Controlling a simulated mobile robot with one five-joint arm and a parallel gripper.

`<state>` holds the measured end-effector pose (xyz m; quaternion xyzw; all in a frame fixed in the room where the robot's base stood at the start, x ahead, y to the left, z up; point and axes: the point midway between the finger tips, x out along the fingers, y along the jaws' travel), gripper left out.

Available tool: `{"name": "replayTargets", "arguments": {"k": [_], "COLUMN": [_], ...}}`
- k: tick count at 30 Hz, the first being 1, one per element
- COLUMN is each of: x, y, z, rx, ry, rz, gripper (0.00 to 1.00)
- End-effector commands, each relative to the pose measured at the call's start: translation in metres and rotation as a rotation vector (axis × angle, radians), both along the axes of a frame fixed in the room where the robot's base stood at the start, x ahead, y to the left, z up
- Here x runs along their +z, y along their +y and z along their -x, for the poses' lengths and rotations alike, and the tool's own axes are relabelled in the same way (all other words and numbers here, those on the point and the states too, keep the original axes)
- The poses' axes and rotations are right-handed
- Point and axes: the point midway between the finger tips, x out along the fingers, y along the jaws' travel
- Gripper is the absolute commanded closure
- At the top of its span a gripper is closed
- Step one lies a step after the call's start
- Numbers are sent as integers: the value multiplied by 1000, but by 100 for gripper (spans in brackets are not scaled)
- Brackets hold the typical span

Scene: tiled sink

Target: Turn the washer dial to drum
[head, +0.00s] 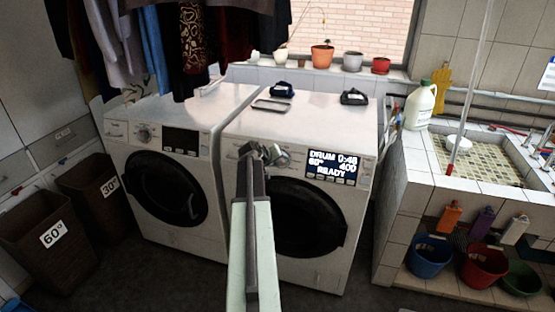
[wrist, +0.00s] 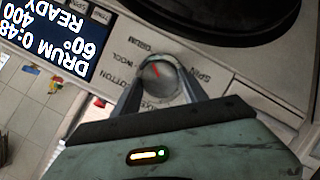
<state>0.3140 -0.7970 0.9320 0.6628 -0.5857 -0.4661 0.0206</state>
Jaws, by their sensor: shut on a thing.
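The right-hand washer (head: 345,128) is white with a dark round door. Its display (head: 333,167) reads DRUM, 0:48, 60°, 400 and READY; it also shows rotated in the wrist view (wrist: 45,35). The washer dial (wrist: 163,73) is a round silver knob with a red pointer, ringed by labels including DRUM, WOOL, COTTON and SPIN. The red pointer is turned toward the DRUM label. My gripper (wrist: 163,85) is shut on the dial, one finger on each side. In the head view my gripper (head: 265,154) hides most of the dial.
A second washer (head: 165,178) stands to the left, with two laundry baskets (head: 95,185) beyond it. Clothes (head: 190,40) hang above. A tray (head: 271,105) and small dark items lie on the washer tops. A tiled sink (head: 480,165) stands to the right.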

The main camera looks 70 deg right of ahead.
Motion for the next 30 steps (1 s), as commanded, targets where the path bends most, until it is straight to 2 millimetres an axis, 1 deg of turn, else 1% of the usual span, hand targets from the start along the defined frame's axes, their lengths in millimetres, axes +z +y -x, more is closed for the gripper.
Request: {"name": "replayTargets", "arguments": {"k": [9,24,25,26,27,30], "x": [1,1,1,1,1,1], "y": [0,0,0,0,0,0], "z": [1,0,0,0,0,0], "rx": [-30,-35,-34,-34,-34,-34], "ry": [-91,-105,-104,-104,-104,-104], "rz": [-6,-7,-7,-7,-7,-7], "gripper": [90,90,41,33,28,28]}}
